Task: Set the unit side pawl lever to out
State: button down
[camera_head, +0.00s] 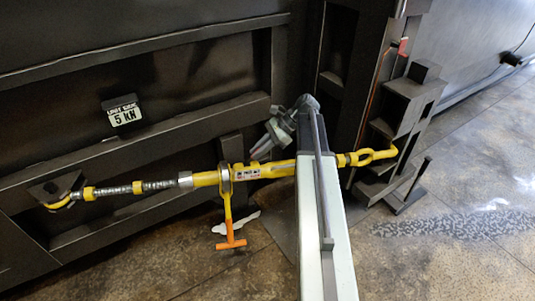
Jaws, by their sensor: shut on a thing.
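A yellow ratchet turnbuckle (205,180) spans from a dark bracket at the left to a hook at the right. Its ratchet collar (225,174) has a yellow handle hanging down, ending in an orange crossbar (231,244). My gripper (257,154) is just above the turnbuckle's labelled body, to the right of the collar. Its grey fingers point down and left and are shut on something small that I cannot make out. I cannot single out the unit side pawl lever or tell its position. My pale arm hides part of the turnbuckle right of the label.
A sign (124,115) reading "UNIT SIDE 5 kN" is on the dark ribbed wall. A dark stepped bracket (405,105) with a red-tipped rod (400,46) stands at the right. A white patch (237,223) lies below the turnbuckle. The concrete floor (450,245) is open at lower right.

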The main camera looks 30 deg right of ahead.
jog(key=shift+d+f, duration=0.1)
jog(key=shift+d, duration=0.2)
jog(key=c, duration=1.4)
grip_release()
jog(key=p+v, duration=0.5)
jog(key=v, duration=0.2)
jog(key=shift+d+r, duration=0.25)
jog(key=shift+d, duration=0.05)
jog(key=shift+s, duration=0.1)
